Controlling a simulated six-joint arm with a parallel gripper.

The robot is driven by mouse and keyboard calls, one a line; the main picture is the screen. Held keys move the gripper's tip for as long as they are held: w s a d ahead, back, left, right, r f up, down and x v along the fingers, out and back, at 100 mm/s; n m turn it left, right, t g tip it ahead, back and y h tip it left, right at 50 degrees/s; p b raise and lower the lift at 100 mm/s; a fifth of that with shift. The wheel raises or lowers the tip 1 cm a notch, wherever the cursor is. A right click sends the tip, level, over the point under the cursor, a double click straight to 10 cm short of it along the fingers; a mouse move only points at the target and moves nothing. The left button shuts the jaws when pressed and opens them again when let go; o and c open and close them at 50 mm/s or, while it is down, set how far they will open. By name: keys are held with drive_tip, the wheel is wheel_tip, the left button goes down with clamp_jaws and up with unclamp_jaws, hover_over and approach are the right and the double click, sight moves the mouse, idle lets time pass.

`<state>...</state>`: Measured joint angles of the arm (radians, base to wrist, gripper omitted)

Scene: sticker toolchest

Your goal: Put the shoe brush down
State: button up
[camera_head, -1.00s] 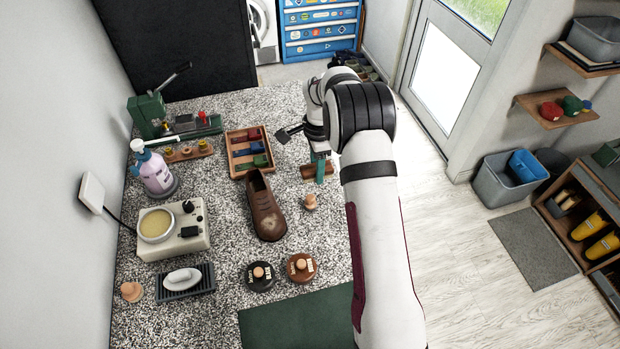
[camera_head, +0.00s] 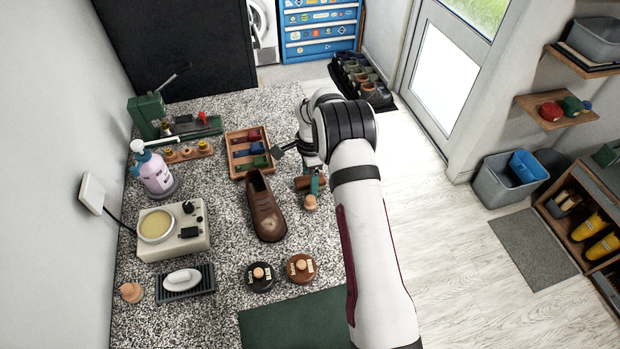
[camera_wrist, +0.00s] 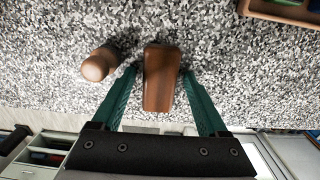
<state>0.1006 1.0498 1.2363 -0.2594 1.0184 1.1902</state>
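The shoe brush (camera_head: 302,184) is a brown wooden block on the speckled counter, right of the brown shoe (camera_head: 266,212). In the wrist view the brush (camera_wrist: 161,80) lies between the two green fingers of my gripper (camera_wrist: 159,74). The fingers are spread, with a clear gap on the brush's left and a narrow one on its right. In the head view my gripper (camera_head: 316,184) is low over the counter and partly hides the brush. The brush appears to rest on the counter; its underside is hidden.
A wooden knob-handled dauber (camera_head: 310,202) stands close beside the brush, also in the wrist view (camera_wrist: 98,65). A compartment tray (camera_head: 232,160) lies behind the shoe. Two round tins (camera_head: 260,277) (camera_head: 301,268) and a green mat (camera_head: 290,325) are nearer. The counter's right edge is close to my gripper.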

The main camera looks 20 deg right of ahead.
wheel_tip(320, 180, up, 12)
drive_tip(key=s+a+r+n, duration=0.3)
drive_tip(key=s+r+n, duration=0.1)
drive_tip(key=s+r, duration=0.5)
drive_tip(key=s+a+n, duration=0.2)
drive_tip(key=s+n, duration=0.2)
drive_tip(key=s, duration=1)
drive_tip(key=s+a+r+n+y, duration=0.1)
drive_tip(key=s+a+n, duration=0.2)
drive_tip(key=s, duration=1.1)
drive_tip(key=shift+a+n+y, duration=0.15)
drive_tip(key=shift+n+y, duration=0.15)
drive_tip(key=shift+n, duration=0.4)
drive_tip(key=shift+o, duration=0.4)
drive_tip(key=shift+r, duration=0.1)
